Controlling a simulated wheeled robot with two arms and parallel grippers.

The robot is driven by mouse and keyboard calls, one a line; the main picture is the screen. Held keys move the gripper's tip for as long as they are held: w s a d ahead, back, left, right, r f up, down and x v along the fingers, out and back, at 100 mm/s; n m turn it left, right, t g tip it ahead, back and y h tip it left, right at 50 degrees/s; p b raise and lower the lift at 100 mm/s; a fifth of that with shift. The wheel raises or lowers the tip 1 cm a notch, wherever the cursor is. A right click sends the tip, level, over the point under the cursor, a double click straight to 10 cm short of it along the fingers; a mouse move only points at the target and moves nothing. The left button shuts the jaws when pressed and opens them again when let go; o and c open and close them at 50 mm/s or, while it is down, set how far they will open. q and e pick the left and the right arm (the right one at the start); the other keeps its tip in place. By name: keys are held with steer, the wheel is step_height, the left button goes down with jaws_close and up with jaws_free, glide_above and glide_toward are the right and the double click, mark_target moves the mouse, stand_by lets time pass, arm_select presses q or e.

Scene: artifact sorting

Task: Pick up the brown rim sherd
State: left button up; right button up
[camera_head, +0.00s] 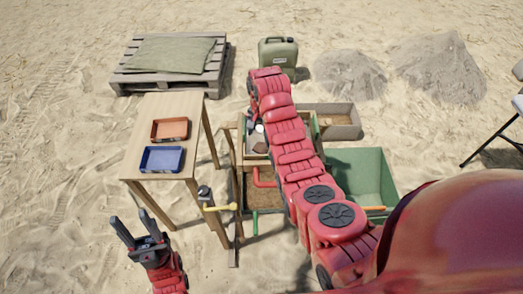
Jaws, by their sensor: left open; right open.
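A small brown piece (260,147), which looks like the brown rim sherd, lies in the wooden-framed sieve tray (241,150), partly beside my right arm. My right arm reaches over the tray, and its dark gripper (252,115) points down at the tray's far left part, a little beyond the brown piece. That gripper is small and partly hidden by the arm; it is open, and I see nothing held in it. My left gripper (132,220) is open and empty, over the sand at the lower left, far from the tray.
A small light piece (259,128) is also in the tray. A wooden table (148,110) on the left bears an orange tray (170,120) and a blue tray (162,146). A green bin (370,170) stands right of my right arm. A pallet and a jerrycan (279,53) stand behind.

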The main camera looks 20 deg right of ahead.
mark_target(262, 147)
steer(key=shift+s+f+p, duration=0.1)
steer(key=shift+f+p, duration=0.25)
steer(key=shift+f, duration=0.15)
steer(key=shift+f+p, duration=0.6)
steer(key=shift+f, duration=1.55)
steer(key=c, duration=1.4)
steer(key=shift+r, duration=0.15)
